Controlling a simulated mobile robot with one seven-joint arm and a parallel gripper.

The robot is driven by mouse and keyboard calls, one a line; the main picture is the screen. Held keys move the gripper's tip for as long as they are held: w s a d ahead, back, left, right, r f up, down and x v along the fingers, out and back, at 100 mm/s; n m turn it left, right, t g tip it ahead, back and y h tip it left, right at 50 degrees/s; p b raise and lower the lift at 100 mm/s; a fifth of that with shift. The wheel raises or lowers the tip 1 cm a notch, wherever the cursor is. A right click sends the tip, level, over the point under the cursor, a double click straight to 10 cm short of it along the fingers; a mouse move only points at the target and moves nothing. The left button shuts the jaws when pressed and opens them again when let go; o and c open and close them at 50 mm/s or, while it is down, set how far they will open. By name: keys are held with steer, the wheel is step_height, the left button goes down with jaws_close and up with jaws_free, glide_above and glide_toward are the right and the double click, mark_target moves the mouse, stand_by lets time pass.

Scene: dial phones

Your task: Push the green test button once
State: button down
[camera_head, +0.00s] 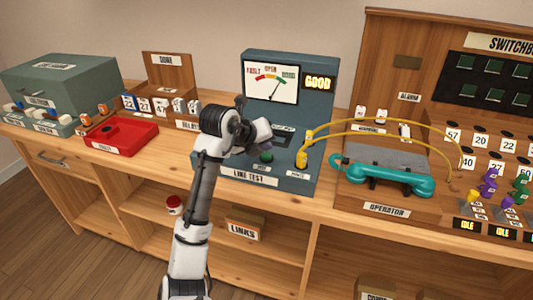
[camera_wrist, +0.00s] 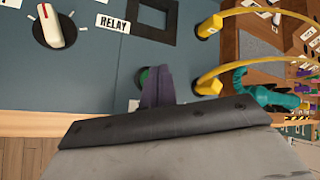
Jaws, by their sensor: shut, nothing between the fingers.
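The line test set (camera_head: 250,179) is a blue-grey box in the middle of the counter. Its gauge (camera_head: 270,82) has the needle toward the right, and the display (camera_head: 318,82) beside it reads GOOD. The green test button (camera_head: 266,157) sits on its sloped panel; in the wrist view it shows as a green edge (camera_wrist: 143,76), partly hidden behind my gripper. My gripper (camera_head: 264,148) is shut and empty, its purple fingertips (camera_wrist: 157,74) over or right beside the button. I cannot tell whether they touch it.
Yellow plugs (camera_head: 301,158) with arching cords stand right of the button. A teal handset (camera_head: 385,176) lies farther right on the switchboard. A red tray (camera_head: 121,136) is on the left. A dial knob (camera_wrist: 54,27) and a RELAY slot (camera_wrist: 148,12) are on the panel.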

mark_target(264, 157)
steer(key=shift+r+p, duration=1.45)
steer(key=shift+r, duration=1.05)
